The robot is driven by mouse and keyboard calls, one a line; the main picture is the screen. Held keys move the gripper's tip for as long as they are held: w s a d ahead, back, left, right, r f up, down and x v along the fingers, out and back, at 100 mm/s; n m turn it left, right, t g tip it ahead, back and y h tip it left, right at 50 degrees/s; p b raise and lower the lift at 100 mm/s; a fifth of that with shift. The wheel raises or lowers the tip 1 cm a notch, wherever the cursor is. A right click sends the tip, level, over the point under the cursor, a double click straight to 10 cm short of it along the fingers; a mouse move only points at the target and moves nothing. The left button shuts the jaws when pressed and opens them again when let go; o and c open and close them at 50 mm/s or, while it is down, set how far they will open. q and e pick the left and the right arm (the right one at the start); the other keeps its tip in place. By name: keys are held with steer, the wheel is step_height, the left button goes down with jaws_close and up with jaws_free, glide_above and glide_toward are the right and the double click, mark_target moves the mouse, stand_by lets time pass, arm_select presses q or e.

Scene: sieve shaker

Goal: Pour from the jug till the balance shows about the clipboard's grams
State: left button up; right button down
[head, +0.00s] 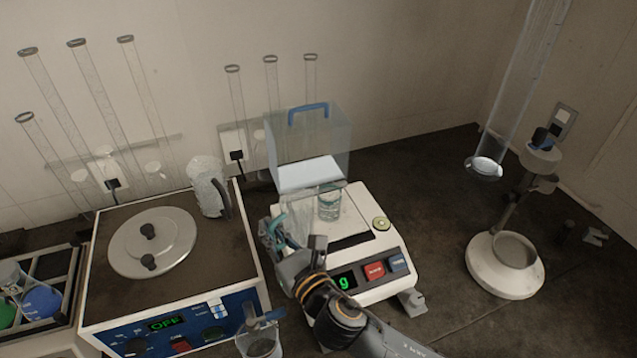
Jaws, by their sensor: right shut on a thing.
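The white balance (400,255) stands in the middle, with a clear beaker (329,203) upright on its pan. My right gripper (284,237) is at the pan's left side, shut on a clear vessel (298,208), which seems to be the jug; the jaws partly hide it. The vessel is just left of the beaker; I cannot tell its tilt or whether anything flows. My right arm covers most of the balance's display (345,282), leaving only a green "g" readable. The clipboard and my left gripper are not in view.
A clear cover with a blue handle (309,112) stands behind the balance. A shaker box (185,285) reading OFF, with a round lid (152,242) and clear pitcher (207,188), is at left. A clear cup (261,345) is in front; a stand (505,265) is right.

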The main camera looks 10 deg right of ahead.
mark_target(281, 202)
steer(key=shift+w+a+r, duration=0.2)
steer(key=shift+w+a, duration=0.05)
steer(key=shift+a, duration=0.2)
steer(key=shift+d, duration=0.1)
steer(key=shift+w+d+r+m+g, duration=0.15)
steer(key=shift+w+d+m+g, duration=0.3)
steer(key=shift+m, duration=0.45)
steer(key=shift+w+d+r+m+p, duration=0.5)
steer(key=shift+d+r+m+p, duration=0.3)
steer(key=shift+m, duration=0.1)
steer(key=shift+w+d+r+m+g+p, duration=0.35)
steer(key=shift+w+d+m, duration=0.25)
steer(key=shift+d+m, duration=0.2)
steer(key=shift+w+d+r+m+g+y+p, duration=0.1)
steer(key=shift+w+d+r+m+p, duration=0.25)
steer(key=shift+r+p, duration=0.35)
steer(key=shift+w+d+r+m+g+y+p, duration=0.1)
steer(key=shift+w+d+r+m+p, duration=0.15)
steer(key=shift+r+m+p, duration=0.35)
steer(key=shift+w+d+r+m+g+y+p, duration=0.1)
steer(key=shift+w+d+r+m+p, duration=0.25)
steer(key=shift+r, duration=0.55)
